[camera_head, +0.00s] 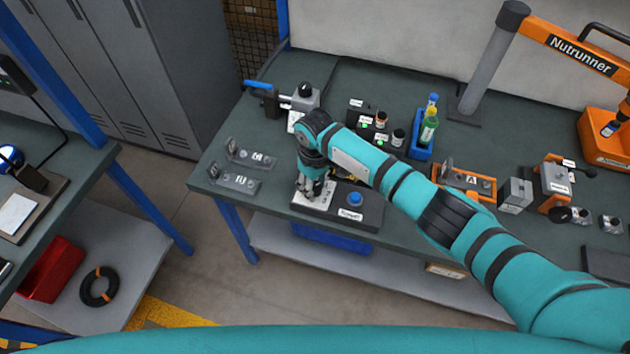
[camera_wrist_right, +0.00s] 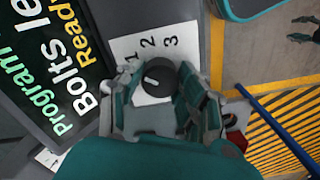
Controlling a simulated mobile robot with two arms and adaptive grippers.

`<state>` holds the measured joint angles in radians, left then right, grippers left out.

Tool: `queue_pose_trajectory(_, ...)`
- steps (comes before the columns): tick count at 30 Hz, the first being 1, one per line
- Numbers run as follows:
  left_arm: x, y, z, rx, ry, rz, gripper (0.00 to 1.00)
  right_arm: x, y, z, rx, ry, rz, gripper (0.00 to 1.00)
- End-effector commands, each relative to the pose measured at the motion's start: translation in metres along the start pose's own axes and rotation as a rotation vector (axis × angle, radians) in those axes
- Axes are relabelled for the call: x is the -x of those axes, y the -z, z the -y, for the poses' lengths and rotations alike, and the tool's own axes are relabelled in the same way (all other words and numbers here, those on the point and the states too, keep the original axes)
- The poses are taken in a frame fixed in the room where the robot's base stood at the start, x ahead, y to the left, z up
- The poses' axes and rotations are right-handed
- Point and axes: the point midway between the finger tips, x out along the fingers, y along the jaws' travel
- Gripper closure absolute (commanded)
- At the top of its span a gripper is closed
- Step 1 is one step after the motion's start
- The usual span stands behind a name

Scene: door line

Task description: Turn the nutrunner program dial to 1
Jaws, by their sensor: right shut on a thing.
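The program dial (camera_wrist_right: 160,79) is a round black knob with a short white mark, on a white plate (camera_wrist_right: 190,40) printed 1, 2 and 3. The mark points towards the left side of the plate, roughly the 1 side; I cannot tell exactly which number it meets. My right gripper (camera_wrist_right: 152,90) is shut on the dial, one finger on each side. In the head view my right gripper (camera_head: 308,189) reaches down onto the white plate (camera_head: 322,202) at the console's left end and hides the dial. My left gripper is not in view.
Beside the dial is a dark display (camera_wrist_right: 50,70) with "Program" and "Ready" text. The console has a blue button (camera_head: 355,199). A blue holder with bottles (camera_head: 428,125), an orange fixture (camera_head: 462,182) and the orange Nutrunner stand (camera_head: 580,56) share the bench.

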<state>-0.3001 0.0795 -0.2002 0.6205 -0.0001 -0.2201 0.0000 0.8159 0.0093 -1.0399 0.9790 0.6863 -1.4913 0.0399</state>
Motion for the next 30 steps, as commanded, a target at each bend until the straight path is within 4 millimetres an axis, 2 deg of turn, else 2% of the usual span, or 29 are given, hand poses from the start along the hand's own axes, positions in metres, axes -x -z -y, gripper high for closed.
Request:
queue_pose_trajectory(17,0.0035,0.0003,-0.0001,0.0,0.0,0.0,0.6,0.0009,0.001,-0.0003,-0.038,-0.001,-0.003,0.96)
queue_pose_trajectory(18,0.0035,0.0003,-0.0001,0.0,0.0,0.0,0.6,0.0009,0.001,-0.0002,-0.038,-0.001,-0.003,0.62)
queue_pose_trajectory(21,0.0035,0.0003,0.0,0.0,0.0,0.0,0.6,0.0008,0.0009,-0.0003,-0.038,-0.001,-0.003,0.49)
queue_pose_trajectory(23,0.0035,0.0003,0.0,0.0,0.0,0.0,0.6,0.0007,0.0008,-0.0002,-0.038,-0.001,-0.002,0.41)
queue_pose_trajectory(30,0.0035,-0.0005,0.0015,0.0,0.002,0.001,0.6,0.0005,0.0004,-0.0001,-0.038,0.0,-0.002,0.41)
